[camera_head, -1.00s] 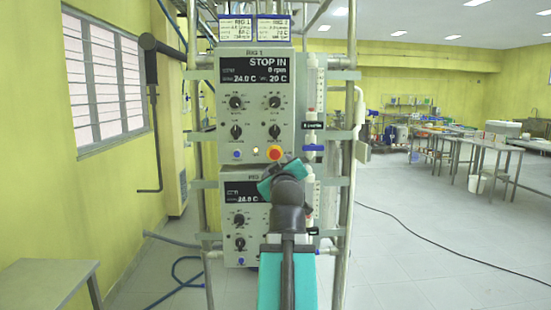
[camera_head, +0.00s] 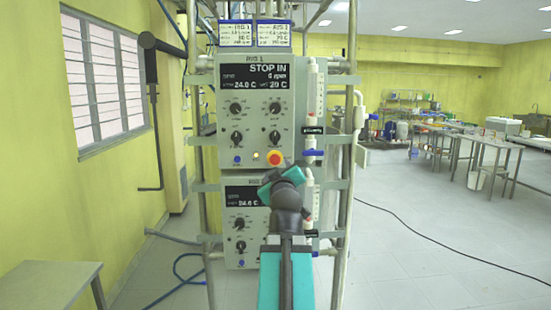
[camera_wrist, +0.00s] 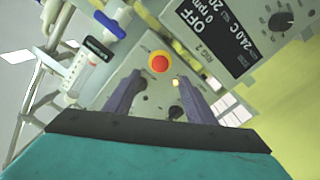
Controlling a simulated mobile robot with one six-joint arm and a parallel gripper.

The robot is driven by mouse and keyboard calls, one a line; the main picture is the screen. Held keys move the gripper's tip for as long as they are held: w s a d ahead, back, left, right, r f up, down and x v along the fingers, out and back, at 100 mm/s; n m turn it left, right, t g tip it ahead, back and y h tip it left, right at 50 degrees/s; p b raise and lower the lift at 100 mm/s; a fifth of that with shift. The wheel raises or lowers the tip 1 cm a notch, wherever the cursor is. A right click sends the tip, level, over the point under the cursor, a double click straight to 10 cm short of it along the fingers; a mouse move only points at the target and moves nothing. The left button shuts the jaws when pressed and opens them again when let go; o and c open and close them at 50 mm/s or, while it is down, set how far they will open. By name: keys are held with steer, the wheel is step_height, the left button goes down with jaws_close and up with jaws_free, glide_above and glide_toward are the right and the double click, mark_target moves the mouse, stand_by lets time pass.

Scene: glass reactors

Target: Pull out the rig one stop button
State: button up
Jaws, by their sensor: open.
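The rig one stop button (camera_head: 274,158) is a red knob with a yellow-orange ring at the lower right of the RIG 1 box (camera_head: 228,110). That box's display (camera_head: 255,77) reads STOP IN. In the wrist view the button (camera_wrist: 159,62) shows whole, just beyond the fingertips and roughly between them. My gripper (camera_wrist: 160,80) is open and empty, with its two dark fingers apart and no visible contact with the button. In the head view my teal gripper (camera_head: 280,178) is just below the button, and its fingertips cannot be made out.
The RIG 2 box (camera_wrist: 255,70) stands close beside my gripper in the wrist view. White piping with a blue-handled valve (camera_head: 313,153) runs right of the button. Metal uprights (camera_head: 347,200) flank the boxes. A grey table (camera_head: 50,283) stands at lower left.

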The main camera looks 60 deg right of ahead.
mark_target(276, 161)
steer(key=shift+p+x, duration=1.05)
steer(key=shift+p, duration=1.15)
steer(key=shift+w+d+r+p, duration=0.15)
steer(key=shift+w+d+p, duration=0.15)
steer(key=shift+p, duration=0.55)
steer(key=shift+p+x, duration=3.65)
steer(key=shift+x, duration=0.35)
